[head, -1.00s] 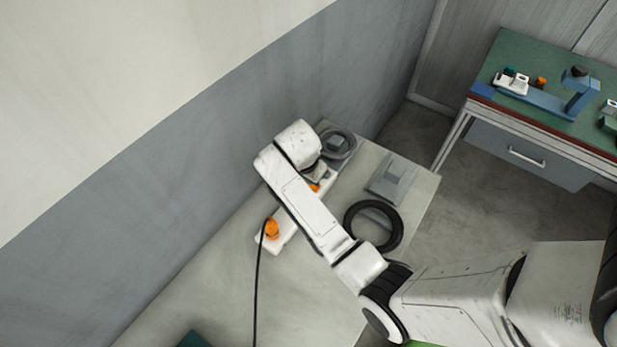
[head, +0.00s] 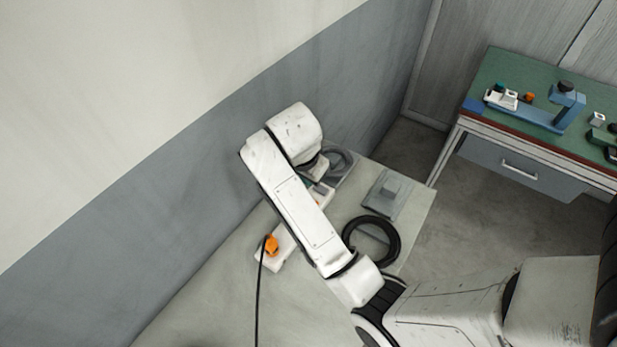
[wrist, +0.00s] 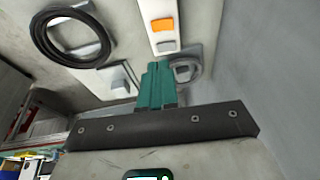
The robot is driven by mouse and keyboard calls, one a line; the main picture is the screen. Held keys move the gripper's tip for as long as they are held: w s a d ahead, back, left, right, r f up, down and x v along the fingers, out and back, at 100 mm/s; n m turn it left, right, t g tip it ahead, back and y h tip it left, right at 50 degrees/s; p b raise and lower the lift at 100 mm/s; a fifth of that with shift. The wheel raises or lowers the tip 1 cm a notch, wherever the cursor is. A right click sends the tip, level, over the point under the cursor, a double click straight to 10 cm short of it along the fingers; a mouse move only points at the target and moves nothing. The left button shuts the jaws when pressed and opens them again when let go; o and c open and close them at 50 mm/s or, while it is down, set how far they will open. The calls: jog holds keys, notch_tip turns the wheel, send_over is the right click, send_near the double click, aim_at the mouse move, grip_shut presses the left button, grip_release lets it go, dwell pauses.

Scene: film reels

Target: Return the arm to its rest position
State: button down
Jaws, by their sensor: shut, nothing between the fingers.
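My arm (head: 295,210) is raised over the grey table (head: 205,295) in the head view, with its wrist end near the wall. My gripper (wrist: 156,72) shows in the wrist view as two teal fingers pressed together, shut and empty. In the head view the gripper is mostly hidden under the wrist. Below it lies a white power strip (head: 268,260) with an orange plug and a black cord; its orange part also shows in the wrist view (wrist: 162,25). The gripper looks clear of everything on the table.
A black ring (head: 396,240) lies on the table right of my arm, with a grey block (head: 384,195) behind it. A grey reel (head: 342,163) lies near the wall. A green-topped bench (head: 500,68) with a blue device (head: 540,118) stands at the right.

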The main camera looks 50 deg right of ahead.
dwell(0.4)
jog(key=s+a+f+n+y, duration=0.1)
jog(key=s+a+f+n, duration=0.3)
jog(key=s+a+n, duration=0.2)
jog(key=s+a+f+n+y, duration=0.2)
jog(key=s+a+f+n, duration=0.3)
jog(key=s+n, duration=0.6)
jog(key=shift+s+a+f+b, duration=0.2)
jog(key=shift+s+a+b, duration=0.2)
jog(key=shift+s, duration=0.75)
